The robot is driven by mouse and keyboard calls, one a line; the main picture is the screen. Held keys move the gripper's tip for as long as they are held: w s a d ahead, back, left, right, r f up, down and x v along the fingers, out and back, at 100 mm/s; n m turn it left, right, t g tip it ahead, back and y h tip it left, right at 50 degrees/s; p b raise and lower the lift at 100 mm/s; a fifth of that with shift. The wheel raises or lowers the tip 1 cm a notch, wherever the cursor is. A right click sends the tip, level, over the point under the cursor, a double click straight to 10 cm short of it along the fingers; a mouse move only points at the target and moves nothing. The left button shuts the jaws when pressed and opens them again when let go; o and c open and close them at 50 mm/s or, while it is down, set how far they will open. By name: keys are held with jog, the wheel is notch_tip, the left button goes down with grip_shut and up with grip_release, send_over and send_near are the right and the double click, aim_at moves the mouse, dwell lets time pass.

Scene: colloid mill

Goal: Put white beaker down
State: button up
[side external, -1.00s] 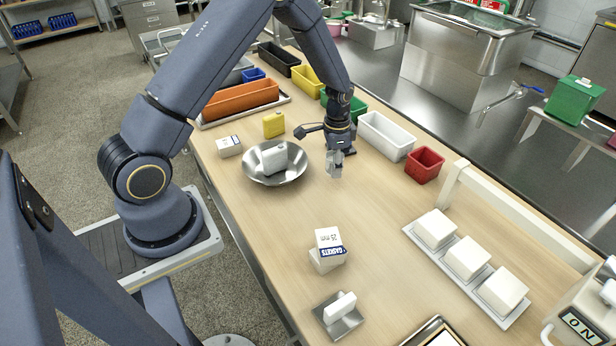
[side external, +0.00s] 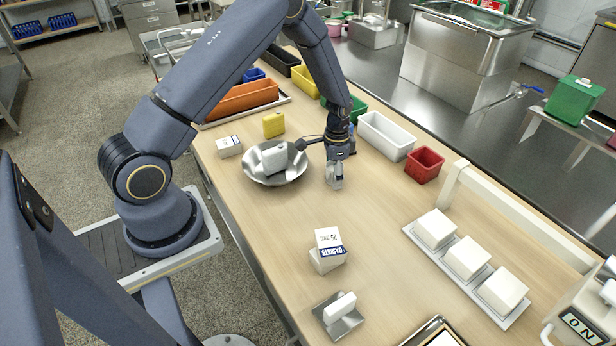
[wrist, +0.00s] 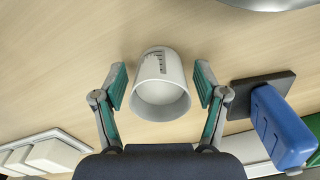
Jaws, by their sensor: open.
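The white beaker (wrist: 160,85) is in the wrist view, with dark graduation marks on its side and its open mouth towards the camera. It appears to stand on the wooden tabletop. My gripper (wrist: 160,72) is open, with one teal-padded finger on each side of the beaker and a visible gap on both sides. In the side external view my gripper (side external: 335,182) is low over the table, right of the steel bowl (side external: 290,177). The beaker is largely hidden by the fingers there.
A blue object (wrist: 283,125) on a dark square base stands close to the right finger in the wrist view. White (side external: 386,136) and red (side external: 425,165) bins stand behind my gripper. A gaskets box (side external: 328,250) is nearer the front. Bare tabletop lies between.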

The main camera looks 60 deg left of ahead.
notch_tip(320, 180, up, 20)
jog(key=s+d+r+t, duration=0.1)
jog(key=s+d, duration=0.1)
jog(key=s+d+r+n+t, duration=0.2)
jog(key=s+r, duration=0.4)
jog(key=s, duration=0.4)
jog(key=s+d+r+n+t, duration=0.2)
jog(key=s+d+r, duration=0.2)
jog(key=s, duration=0.7)
jog(key=shift+d+r+t, duration=0.25)
jog(key=shift+r+t, duration=0.05)
jog(key=shift+r, duration=1.05)
